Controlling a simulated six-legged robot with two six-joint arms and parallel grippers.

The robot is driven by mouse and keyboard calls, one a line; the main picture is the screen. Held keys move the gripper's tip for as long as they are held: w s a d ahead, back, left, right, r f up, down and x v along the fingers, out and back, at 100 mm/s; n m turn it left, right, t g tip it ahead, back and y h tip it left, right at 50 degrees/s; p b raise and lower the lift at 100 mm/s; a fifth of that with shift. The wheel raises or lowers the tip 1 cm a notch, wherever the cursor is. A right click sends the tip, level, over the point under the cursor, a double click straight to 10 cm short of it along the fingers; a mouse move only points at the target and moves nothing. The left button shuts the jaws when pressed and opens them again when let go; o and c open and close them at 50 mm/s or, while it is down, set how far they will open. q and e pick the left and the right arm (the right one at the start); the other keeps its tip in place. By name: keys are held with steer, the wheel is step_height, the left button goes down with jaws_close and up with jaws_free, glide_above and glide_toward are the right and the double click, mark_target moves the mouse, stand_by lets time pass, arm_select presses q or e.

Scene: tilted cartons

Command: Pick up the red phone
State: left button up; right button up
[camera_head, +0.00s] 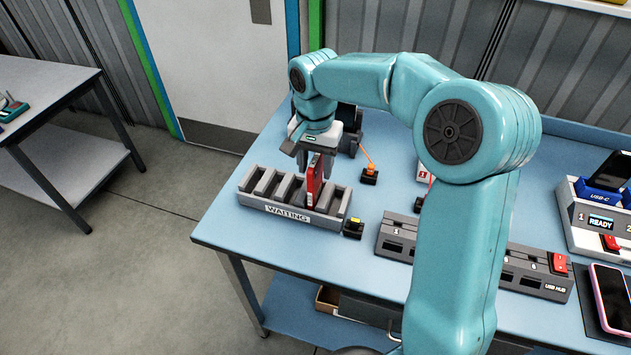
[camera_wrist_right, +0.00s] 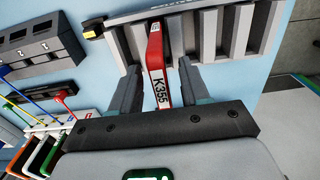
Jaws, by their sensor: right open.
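The red phone (camera_head: 314,184) stands upright in a slot of the grey rack labelled WAITING (camera_head: 283,211), toward the right end. My right gripper (camera_head: 316,164) is directly above the rack, pointing down at the phone. In the right wrist view the phone (camera_wrist_right: 155,50) shows a white label reading K355. It stands between the two open fingers of the right gripper (camera_wrist_right: 161,82), with a gap visible on each side. The rack's slots (camera_wrist_right: 209,35) show beyond it. My left gripper is not in view.
A black and yellow connector (camera_head: 353,228) sits by the rack's right end. A grey USB hub (camera_head: 520,266) lies to the right, partly behind my arm. A pink-edged phone (camera_head: 611,296) and a charging station (camera_head: 600,222) are at the far right. Blue table (camera_head: 230,240) is bare left of the rack.

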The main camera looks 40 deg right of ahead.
steer(key=shift+w+f, duration=0.15)
steer(key=shift+f, duration=0.45)
steer(key=shift+s+a+r, duration=0.1)
steer(key=shift+s+r, duration=0.1)
steer(key=shift+s, duration=0.05)
steer(key=shift+c, duration=0.4)
steer(key=shift+w+f, duration=0.1)
steer(key=shift+w, duration=0.05)
jaws_close()
step_height(320, 180, up, 20)
steer(key=p, duration=0.2)
steer(key=shift+p, duration=0.4)
